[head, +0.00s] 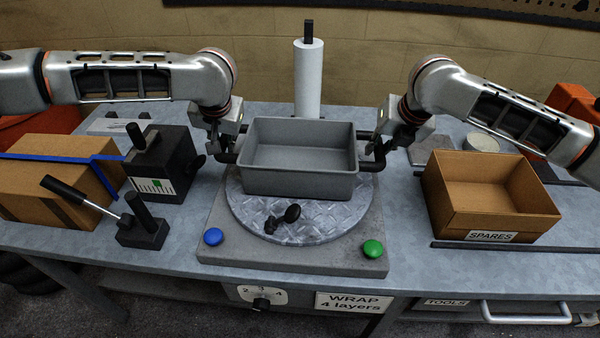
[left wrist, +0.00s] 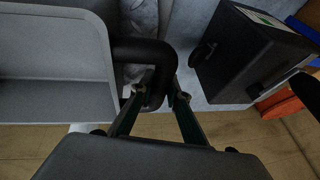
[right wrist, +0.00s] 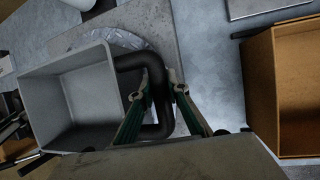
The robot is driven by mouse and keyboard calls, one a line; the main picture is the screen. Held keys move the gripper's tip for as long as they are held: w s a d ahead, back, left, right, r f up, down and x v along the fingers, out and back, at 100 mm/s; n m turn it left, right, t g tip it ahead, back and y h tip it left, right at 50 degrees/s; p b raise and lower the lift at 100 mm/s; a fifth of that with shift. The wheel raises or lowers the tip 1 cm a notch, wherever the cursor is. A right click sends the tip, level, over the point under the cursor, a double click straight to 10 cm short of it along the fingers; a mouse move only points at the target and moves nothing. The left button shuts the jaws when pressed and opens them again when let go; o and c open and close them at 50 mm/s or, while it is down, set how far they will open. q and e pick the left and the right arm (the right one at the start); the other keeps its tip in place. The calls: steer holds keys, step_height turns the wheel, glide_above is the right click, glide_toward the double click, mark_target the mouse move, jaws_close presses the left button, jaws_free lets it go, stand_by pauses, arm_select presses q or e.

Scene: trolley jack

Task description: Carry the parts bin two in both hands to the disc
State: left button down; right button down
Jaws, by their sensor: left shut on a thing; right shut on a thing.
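The parts bin (head: 300,184) is a grey open box with a black handle on each side, and it looks empty. In the head view it is over the back part of the round metal disc (head: 254,218); I cannot tell whether it touches it. My left gripper (head: 224,152) is shut on the bin's left handle, which also shows in the left wrist view (left wrist: 160,75). My right gripper (head: 378,152) is shut on the right handle, which also shows in the right wrist view (right wrist: 158,75). The bin looks about level. The disc's back is hidden behind the bin.
A black knob (head: 291,213) stands at the disc's front. A blue button (head: 213,236) and a green button (head: 373,248) are on the base. A black box (head: 163,165) stands left, a cardboard SPARES box (head: 450,215) right, and a white roll (head: 308,80) behind.

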arm_select(q)
steer(key=shift+w+a+f, duration=0.1)
steer(key=shift+f, duration=0.3)
arm_select(e)
steer(key=shift+w+f, duration=0.1)
steer(key=shift+f, duration=0.3)
arm_select(q)
steer(key=c, duration=1.9)
jaws_free()
arm_select(e)
steer(key=c, duration=1.9)
jaws_free()
